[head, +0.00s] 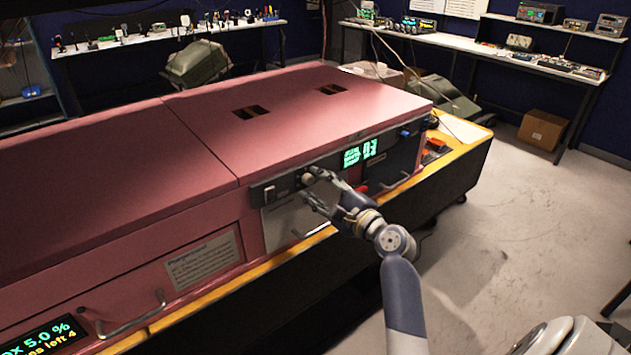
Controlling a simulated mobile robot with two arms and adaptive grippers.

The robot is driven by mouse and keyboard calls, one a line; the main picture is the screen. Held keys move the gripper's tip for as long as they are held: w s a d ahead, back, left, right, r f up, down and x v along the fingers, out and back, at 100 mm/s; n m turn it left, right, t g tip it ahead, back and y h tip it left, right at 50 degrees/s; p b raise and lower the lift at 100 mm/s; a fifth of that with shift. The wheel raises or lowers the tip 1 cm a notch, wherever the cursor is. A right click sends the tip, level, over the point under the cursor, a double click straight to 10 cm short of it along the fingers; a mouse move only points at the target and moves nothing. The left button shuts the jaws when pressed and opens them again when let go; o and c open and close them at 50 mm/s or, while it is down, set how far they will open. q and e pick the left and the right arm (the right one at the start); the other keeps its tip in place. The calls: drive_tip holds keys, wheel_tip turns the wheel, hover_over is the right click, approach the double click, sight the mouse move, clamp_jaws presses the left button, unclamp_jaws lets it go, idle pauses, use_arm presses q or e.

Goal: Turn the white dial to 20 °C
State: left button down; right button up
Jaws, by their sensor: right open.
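The pink foam enclosure (215,135) has a dark control panel on its front edge. A small pale round knob, apparently the white dial (307,179), shows on this panel. My right gripper (306,184) is at the dial with its fingers spread, one above and one below it. I cannot tell whether the fingers touch it. The fingers hide part of the dial, and its marking is too small to read. A green-lit display (360,152) sits on the panel to the right of the dial; its digits are not clearly legible. My left gripper is not in view.
A metal handle (133,320) sticks out at lower left. A yellow-edged bench (463,143) carries the enclosure.

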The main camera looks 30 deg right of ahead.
drive_tip(key=shift+w, duration=0.55)
drive_tip(key=shift+s, duration=0.1)
clamp_jaws()
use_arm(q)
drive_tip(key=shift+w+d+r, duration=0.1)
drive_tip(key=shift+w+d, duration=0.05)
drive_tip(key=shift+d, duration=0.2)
